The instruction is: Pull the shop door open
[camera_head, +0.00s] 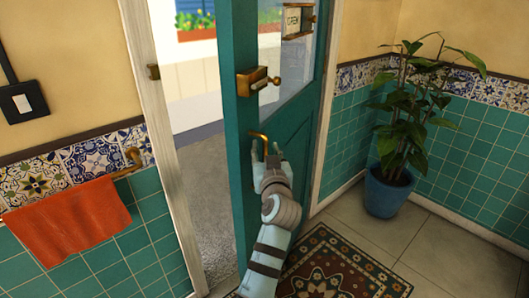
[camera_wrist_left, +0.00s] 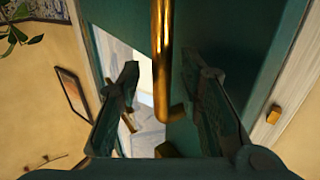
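The teal shop door (camera_head: 290,150) stands ajar, with a wide gap on its left showing the outside. Its brass pull handle (camera_head: 262,137) is low on the door; in the left wrist view the bar (camera_wrist_left: 162,60) runs down between my fingers. My left gripper (camera_head: 266,152) is at the handle with its fingers apart, one on each side of the bar. Clear space shows between the bar and the left finger; contact with the right finger cannot be told. My right gripper is not in view.
A brass lock (camera_head: 257,82) and an open sign (camera_head: 293,21) are higher on the door. A patterned rug (camera_head: 335,268) lies on the floor. A plant in a blue pot (camera_head: 388,192) stands at right. An orange towel (camera_head: 70,220) hangs at left.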

